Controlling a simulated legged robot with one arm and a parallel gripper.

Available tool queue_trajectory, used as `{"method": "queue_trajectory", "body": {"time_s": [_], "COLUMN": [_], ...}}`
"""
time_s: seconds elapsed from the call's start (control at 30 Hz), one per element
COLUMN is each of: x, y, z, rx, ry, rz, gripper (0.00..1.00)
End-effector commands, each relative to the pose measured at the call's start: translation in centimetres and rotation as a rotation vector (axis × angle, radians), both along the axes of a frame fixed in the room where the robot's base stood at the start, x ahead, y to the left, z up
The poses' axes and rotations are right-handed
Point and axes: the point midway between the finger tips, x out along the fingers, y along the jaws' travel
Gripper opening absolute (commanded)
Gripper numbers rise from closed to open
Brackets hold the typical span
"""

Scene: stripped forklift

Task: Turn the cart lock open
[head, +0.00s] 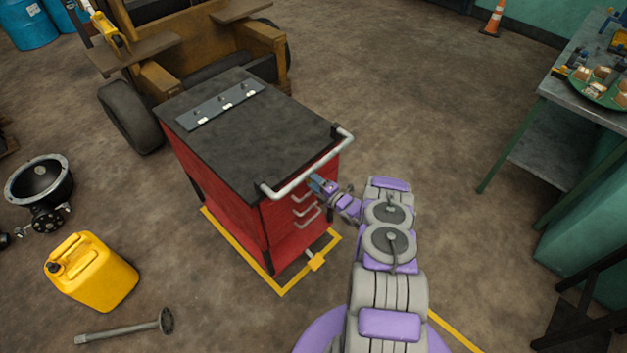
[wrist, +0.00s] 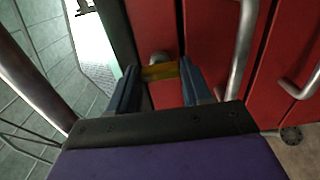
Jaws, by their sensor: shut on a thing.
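The red tool cart (head: 225,190) stands in the middle of the head view with its drawer front turned toward me. In the wrist view the cart lock (wrist: 161,71) shows as a short yellow bar in front of a round grey mount on the red panel. My gripper (wrist: 160,82) is shut on the yellow bar, one blue finger at each end of it. In the head view my gripper (head: 319,185) is at the upper part of the cart's front, just below the grey push handle (head: 302,172), and it hides the lock there.
Drawer pulls (head: 304,210) lie beside and below my gripper. A yellow jerrycan (head: 92,272) and a metal shaft (head: 125,328) lie left of the cart. A green-legged workbench (head: 585,110) stands at right. The floor between cart and bench is clear.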

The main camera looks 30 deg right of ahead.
Motion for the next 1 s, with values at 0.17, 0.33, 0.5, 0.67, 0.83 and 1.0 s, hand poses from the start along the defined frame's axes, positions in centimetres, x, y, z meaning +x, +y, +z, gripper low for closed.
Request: {"method": "queue_trajectory", "body": {"time_s": [0.17,0.33,0.5,0.67,0.83,1.0], "x": [-0.18,-0.20,-0.20,-0.18,-0.16,-1.04], "y": [0.13,0.17,0.17,0.15,0.12,-0.23], "z": [-0.42,-0.47,-0.41,-0.24,-0.15,-0.15], "rx": [-0.003,-0.001,-0.002,-0.002,-0.002,-0.001], "ry": [0.008,0.009,0.008,0.005,0.002,0.004], "rz": [0.001,0.001,0.001,0.001,0.001,0.000], "gripper": [0.18,0.18,0.63,0.74,0.74,0.74]}}
